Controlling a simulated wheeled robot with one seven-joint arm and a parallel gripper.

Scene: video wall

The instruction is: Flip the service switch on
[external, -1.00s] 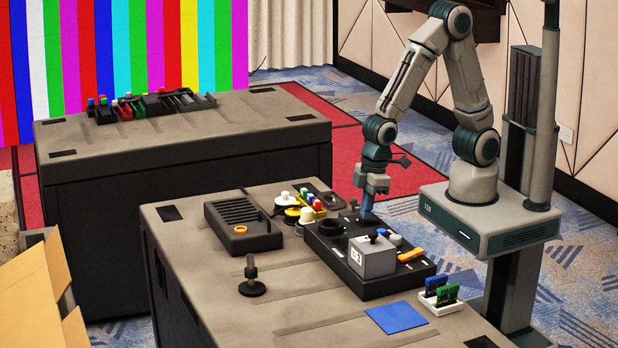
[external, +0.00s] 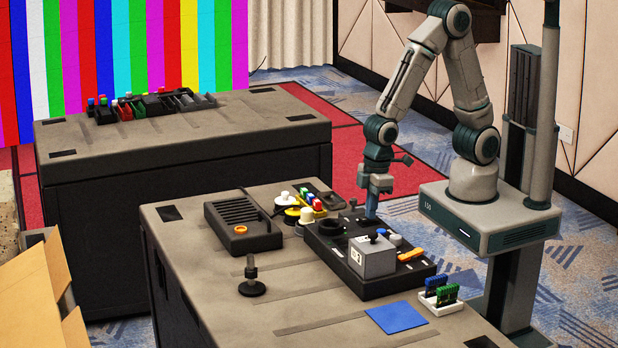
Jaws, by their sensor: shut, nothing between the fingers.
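A black control panel (external: 385,288) lies on the near case top. It carries a grey box (external: 371,259) with a white label and a small dark lever on top, a blue knob (external: 382,233), a grey knob (external: 395,240), an orange handle (external: 410,255) and a black round socket (external: 330,228). Which part is the service switch I cannot tell for sure. My gripper (external: 371,215) points down at the panel's far edge, behind the grey box and blue knob. Its fingers are shut and hold nothing. Whether the tips touch the panel is too small to tell.
A black slotted box (external: 243,226) and a dark upright knob (external: 251,278) stand to the left. Yellow and white pieces (external: 293,212) sit beyond the panel. A blue mat (external: 397,317) and a white rack of cards (external: 440,301) lie at the near right. The left front top is clear.

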